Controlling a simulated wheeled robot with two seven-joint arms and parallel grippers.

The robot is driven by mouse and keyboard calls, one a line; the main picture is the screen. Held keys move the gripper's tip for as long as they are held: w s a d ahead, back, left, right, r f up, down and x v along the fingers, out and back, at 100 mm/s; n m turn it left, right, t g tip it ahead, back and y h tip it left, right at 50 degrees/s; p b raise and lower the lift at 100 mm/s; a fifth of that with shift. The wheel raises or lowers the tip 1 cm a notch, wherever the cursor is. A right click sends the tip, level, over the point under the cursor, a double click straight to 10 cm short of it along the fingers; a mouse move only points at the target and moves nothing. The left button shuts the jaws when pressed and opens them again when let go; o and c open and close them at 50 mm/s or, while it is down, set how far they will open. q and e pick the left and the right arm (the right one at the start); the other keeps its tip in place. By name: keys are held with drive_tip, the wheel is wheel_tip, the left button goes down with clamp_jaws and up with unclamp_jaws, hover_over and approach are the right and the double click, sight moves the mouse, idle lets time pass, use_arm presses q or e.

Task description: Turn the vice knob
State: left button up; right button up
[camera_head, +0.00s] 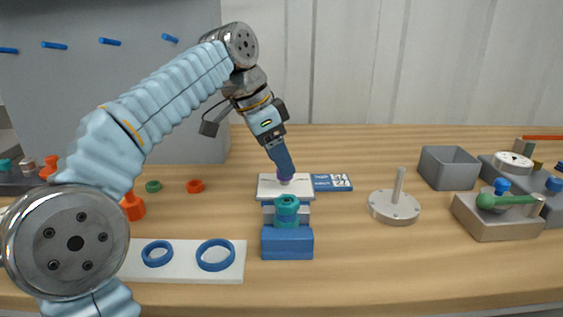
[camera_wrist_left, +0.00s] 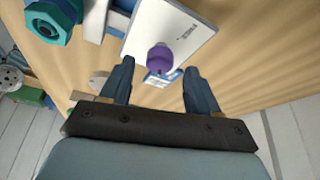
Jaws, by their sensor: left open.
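A white plate (camera_head: 268,187) lies behind the blue block (camera_head: 287,243) at the table's centre. A purple knob (camera_head: 286,178) stands on the plate, partly hidden by my fingers. A teal, ridged knob-like part (camera_head: 287,207) stands over the blue block. I cannot tell for sure which one is the vice knob. My left gripper (camera_head: 284,168) points down at the purple knob. In the left wrist view, the open fingers (camera_wrist_left: 159,68) lie either side of the purple knob (camera_wrist_left: 160,57), near their tips; contact cannot be told. The teal part (camera_wrist_left: 54,22) is at upper left. My right gripper is out of view.
A blue card (camera_head: 331,182) lies right of the plate. A white board with blue rings (camera_head: 215,255) is at front left. A grey disc with a post (camera_head: 394,205), an empty grey bin (camera_head: 449,168) and a box with a green handle (camera_head: 497,215) stand to the right.

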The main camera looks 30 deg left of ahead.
use_arm(q)
drive_tip(key=v, duration=0.5)
drive_tip(key=shift+s+r, duration=0.15)
drive_tip(key=shift+r, duration=0.15)
